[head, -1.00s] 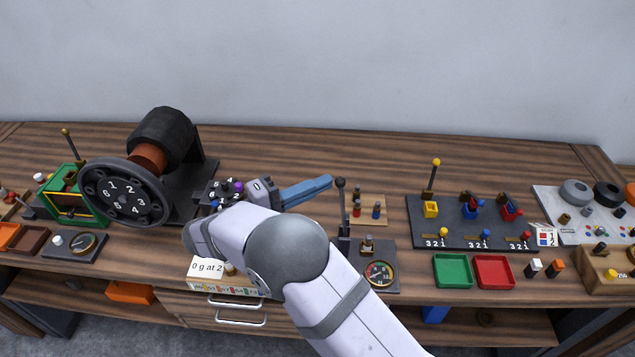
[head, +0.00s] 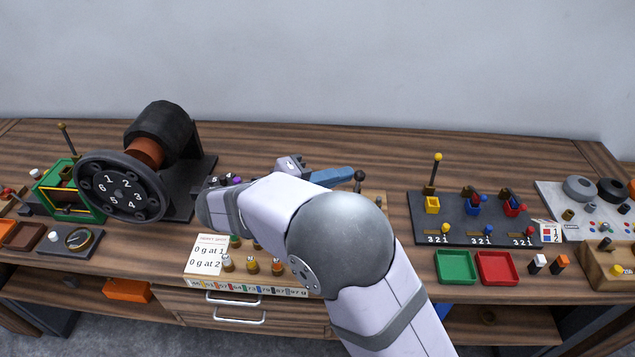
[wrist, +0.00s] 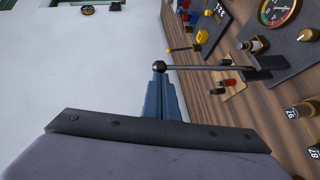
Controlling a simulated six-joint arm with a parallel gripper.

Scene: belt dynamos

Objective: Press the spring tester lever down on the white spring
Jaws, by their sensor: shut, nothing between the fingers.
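The tester lever is a thin grey rod with a dark ball knob (head: 360,175); its knob also shows in the wrist view (wrist: 159,66). The rod rises from the dark tester plate (wrist: 283,47), which carries a round gauge (wrist: 277,10). A brass and pale piece (wrist: 253,45) stands on that plate; I cannot tell whether it is the white spring. My gripper (head: 338,178) has blue fingers, shut and empty. In the wrist view its fingertips (wrist: 162,80) are right at the knob; contact is unclear. My arm hides most of the tester in the head view.
A rack with a paper card (head: 208,256) and several brass pieces (head: 252,267) lies left of my arm. A black wheel machine (head: 122,188) stands further left.

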